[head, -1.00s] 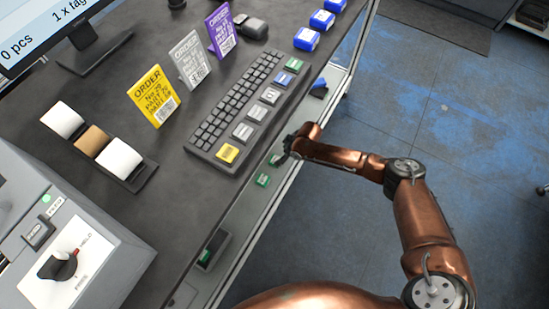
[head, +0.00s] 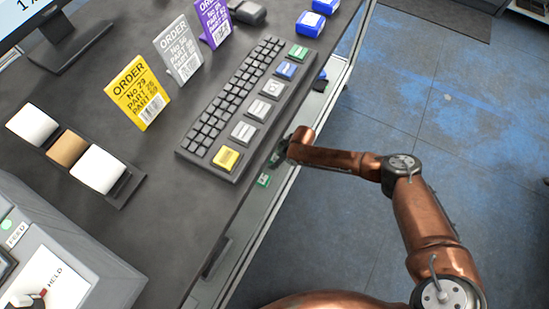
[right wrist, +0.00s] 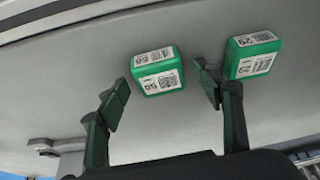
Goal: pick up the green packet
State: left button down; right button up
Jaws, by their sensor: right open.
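Two green packets with white barcode labels lie on a pale shelf under the counter. In the right wrist view, one packet (right wrist: 157,71) is between the fingers and the other packet (right wrist: 254,54) lies to the right, outside the right finger. My right gripper (right wrist: 162,80) is open, its fingers on either side of the left packet, with gaps visible. In the head view, one green packet (head: 263,180) shows on the shelf, and my right gripper (head: 279,157) reaches in beside it, largely hidden by my wrist and the counter edge. My left gripper is out of view.
The dark counter (head: 200,195) overhangs the shelf. On it stand a keyboard (head: 235,95) with coloured keys, yellow (head: 138,92), grey and purple order cards, blue boxes (head: 310,24) and a roll holder (head: 122,190). The floor to the right is open.

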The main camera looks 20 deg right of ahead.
jog(key=shift+c, duration=0.7)
jog(key=c, duration=1.2)
jog(key=shift+c, duration=0.2)
jog(key=shift+r, duration=0.2)
